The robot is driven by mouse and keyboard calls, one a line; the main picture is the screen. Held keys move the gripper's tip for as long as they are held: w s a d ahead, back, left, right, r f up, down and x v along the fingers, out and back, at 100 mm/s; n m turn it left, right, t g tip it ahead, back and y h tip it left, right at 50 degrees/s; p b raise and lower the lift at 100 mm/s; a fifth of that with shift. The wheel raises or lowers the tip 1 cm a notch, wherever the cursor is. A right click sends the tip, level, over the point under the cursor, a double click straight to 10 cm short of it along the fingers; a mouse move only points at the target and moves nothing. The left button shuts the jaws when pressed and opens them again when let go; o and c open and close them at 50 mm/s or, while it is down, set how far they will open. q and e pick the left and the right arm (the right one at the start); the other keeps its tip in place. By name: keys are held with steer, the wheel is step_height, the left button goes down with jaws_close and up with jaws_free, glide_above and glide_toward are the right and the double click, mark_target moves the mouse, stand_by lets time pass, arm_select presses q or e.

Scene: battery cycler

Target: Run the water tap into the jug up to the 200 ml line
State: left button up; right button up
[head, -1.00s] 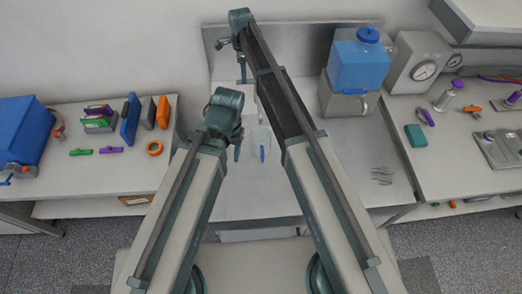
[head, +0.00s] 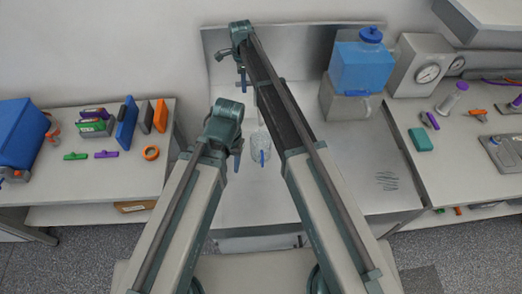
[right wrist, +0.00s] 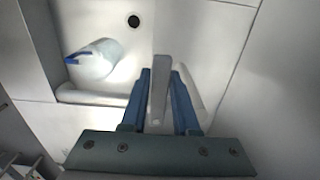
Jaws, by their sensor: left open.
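My right gripper (head: 242,76) is farther back, near the splashback. In the right wrist view its blue fingers (right wrist: 160,88) lie on both sides of a pale bar (right wrist: 159,75), seemingly part of the tap. Whether they grip it is unclear. The jug's water level and 200 ml line are unreadable.
A dark round drain hole (right wrist: 134,21) lies beyond the jug. A blue water container (head: 360,68) stands on a grey unit at the back right. A left side bench (head: 75,185) holds several coloured parts. The worktop right of my right arm is mostly clear.

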steer(key=s+n, duration=0.1)
steer(key=n, duration=0.1)
steer(key=s+n, duration=0.1)
steer(key=n, duration=0.3)
steer(key=shift+s+d, duration=0.4)
